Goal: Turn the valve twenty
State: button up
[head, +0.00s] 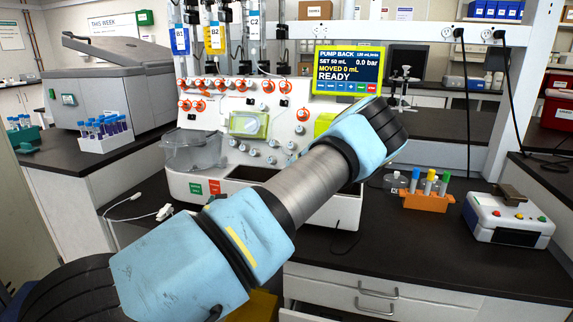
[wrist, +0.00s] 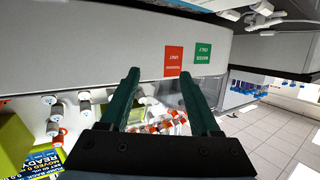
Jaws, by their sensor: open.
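The cell processor (head: 315,212) is a white machine with several orange-handled valves (head: 220,84) and white knobs on its front panel. I cannot read valve numbers, so I cannot tell which is twenty. Its screen (head: 347,70) reads "PUMP BACK", "SET 50 mL", "MOVED 0 mL", "READY". My gripper (wrist: 160,75) shows in the wrist view with two dark green fingers apart and nothing between them. Orange valves (wrist: 165,122) show beyond and between the fingers, apart from them. In the head view my arm crosses the machine's right side; the gripper and part of the panel are hidden.
Bags B1 (head: 181,42), B2 and C2 hang above the panel. Tube racks stand at left (head: 105,142) and right (head: 427,200). A small white box with coloured buttons (head: 508,222) is at right. The dark bench (head: 400,250) in front is mostly clear.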

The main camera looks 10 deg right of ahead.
jog(key=s+d+r+m+h, duration=0.1)
jog(key=d+r+m+h, duration=0.3)
jog(key=d, duration=0.4)
jog(key=s+d+r+m+h, duration=0.1)
jog(key=d+r+m+h, duration=0.1)
jog(key=d+m+h, duration=0.35)
jog(key=w+d+n+p, duration=0.1)
jog(key=w+d+p, duration=0.2)
jog(key=w+d, duration=0.4)
jog(key=shift+w+d+n+p, duration=0.15)
jog(key=shift+w+n+p, duration=0.25)
jog(key=shift+w, duration=0.6)
jog(key=shift+r, duration=0.1)
grip_shut()
